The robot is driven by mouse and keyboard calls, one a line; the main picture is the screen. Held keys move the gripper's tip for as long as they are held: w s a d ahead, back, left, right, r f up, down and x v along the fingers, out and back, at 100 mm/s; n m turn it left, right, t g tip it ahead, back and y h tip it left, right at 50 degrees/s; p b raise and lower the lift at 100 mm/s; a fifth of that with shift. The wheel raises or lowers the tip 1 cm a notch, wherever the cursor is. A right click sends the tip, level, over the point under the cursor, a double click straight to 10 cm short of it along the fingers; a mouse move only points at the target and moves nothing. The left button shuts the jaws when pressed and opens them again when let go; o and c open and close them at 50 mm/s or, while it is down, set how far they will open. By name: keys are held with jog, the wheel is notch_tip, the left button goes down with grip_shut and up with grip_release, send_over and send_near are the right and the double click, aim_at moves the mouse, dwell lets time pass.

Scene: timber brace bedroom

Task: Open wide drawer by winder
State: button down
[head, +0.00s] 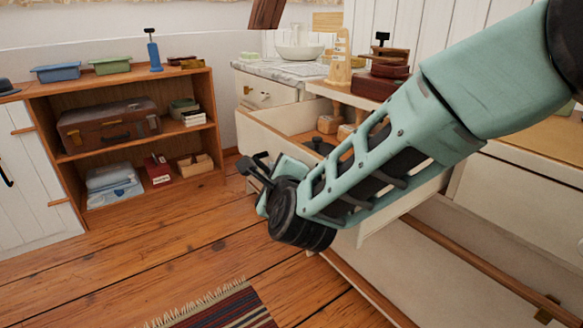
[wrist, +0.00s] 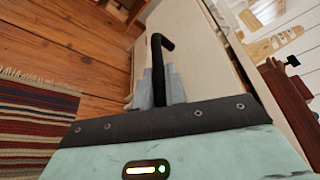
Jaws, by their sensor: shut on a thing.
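The wide white drawer (head: 268,137) stands pulled out from the cabinet in the head view, with small wooden items inside. Its pale front (wrist: 200,45) runs beside the fingers in the wrist view. My gripper (head: 259,170) is at the outer side of the drawer front. In the wrist view its grey fingers (wrist: 160,88) are shut on a black bar handle (wrist: 158,60). My arm hides much of the drawer. A dark red-brown device with a black top (head: 384,62), possibly the winder, sits on the cabinet top above the drawer.
A wooden shelf unit (head: 142,155) with boxes and a suitcase stands at the left. A washbasin (head: 299,53) sits on a marble-like counter at the back. A striped rug (head: 225,308) lies in front. The plank floor between shelf and drawer is clear.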

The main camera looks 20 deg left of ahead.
jog(key=shift+s+a, duration=0.5)
jog(key=shift+s, duration=0.1)
jog(key=c, duration=1.5)
grip_release()
jog(key=shift+o, duration=0.2)
jog(key=p+v, duration=0.2)
jog(key=v, duration=1.5)
jog(key=shift+s+p, duration=0.2)
jog(key=shift+p, duration=0.2)
jog(key=shift+d, duration=0.15)
